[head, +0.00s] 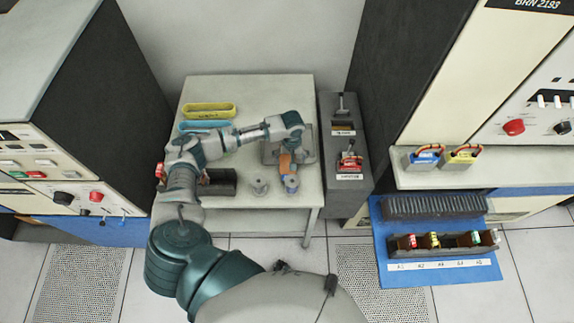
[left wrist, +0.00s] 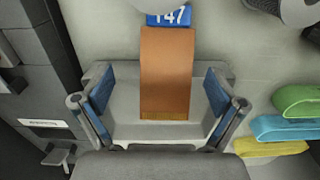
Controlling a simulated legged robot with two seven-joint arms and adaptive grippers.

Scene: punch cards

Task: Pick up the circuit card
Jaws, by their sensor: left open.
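The circuit card (left wrist: 166,75) is a brown-orange board with a gold strip along its near edge. In the left wrist view a blue tag reading 147 (left wrist: 168,16) is at its far end. The card also shows in the head view (head: 285,163), at the right front of the table. My left gripper (head: 288,150) is over it, pointing down. In the left wrist view the left gripper (left wrist: 158,98) is open, its blue-padded fingers on either side of the card with gaps. I cannot tell its exact height over the card. My right gripper is not in view.
The pale table (head: 245,90) holds yellow (head: 209,110) and blue trays, a black block (head: 217,184) and a grey spool (head: 259,187). A dark grey cabinet (head: 328,215) stands close on the right. Control consoles flank the table. A blue panel (head: 450,272) with card slots lies lower right.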

